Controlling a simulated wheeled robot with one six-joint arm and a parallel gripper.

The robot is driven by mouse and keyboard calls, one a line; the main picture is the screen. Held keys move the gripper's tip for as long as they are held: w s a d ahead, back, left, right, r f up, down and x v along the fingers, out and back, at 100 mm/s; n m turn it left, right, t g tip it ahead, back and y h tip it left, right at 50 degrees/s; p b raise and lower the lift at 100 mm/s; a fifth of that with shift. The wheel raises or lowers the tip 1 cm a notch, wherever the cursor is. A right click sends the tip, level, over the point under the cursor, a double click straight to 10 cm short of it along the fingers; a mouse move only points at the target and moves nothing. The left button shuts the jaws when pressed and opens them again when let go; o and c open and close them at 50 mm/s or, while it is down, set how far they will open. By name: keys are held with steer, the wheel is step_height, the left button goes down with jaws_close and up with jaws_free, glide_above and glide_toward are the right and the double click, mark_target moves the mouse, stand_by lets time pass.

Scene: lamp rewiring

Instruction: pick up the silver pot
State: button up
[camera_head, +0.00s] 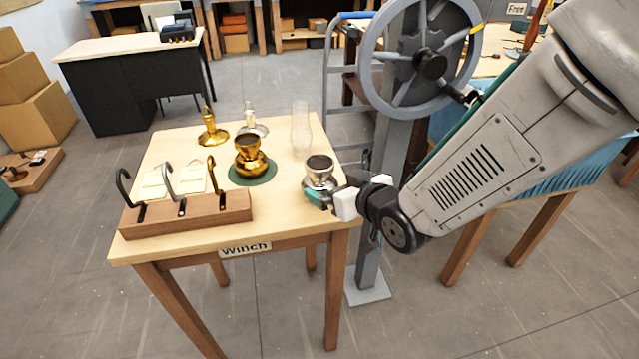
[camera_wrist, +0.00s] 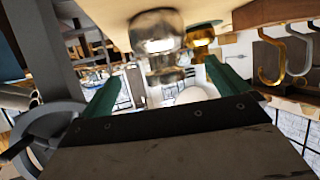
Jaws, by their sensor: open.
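The silver pot (camera_head: 320,179) stands upright near the right edge of the small wooden table (camera_head: 285,210). It has a rounded, shiny body and a dark open top. My gripper (camera_head: 318,196) is open at the pot's near right side, with a green finger showing low in front of the pot. In the wrist view, which looks upside down, the silver pot (camera_wrist: 157,32) shows ahead, between the lines of the two green fingers (camera_wrist: 165,90). Nothing is held. I cannot tell whether a finger touches the pot.
A gold pot (camera_head: 249,164) stands on a green round mat (camera_head: 238,178) to the left. A clear glass chimney (camera_head: 301,128) and gold (camera_head: 209,134) and silver (camera_head: 249,119) pieces stand behind. A wooden hook rack (camera_head: 187,214) fills the front left. A wheeled winch post (camera_head: 394,150) stands right.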

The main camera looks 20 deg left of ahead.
mark_target(325, 180)
steer(key=x, duration=0.7)
steer(key=shift+a+f, duration=0.15)
steer(key=shift+f, duration=0.05)
steer(key=shift+w+r, duration=0.1)
steer(key=c, duration=1.3)
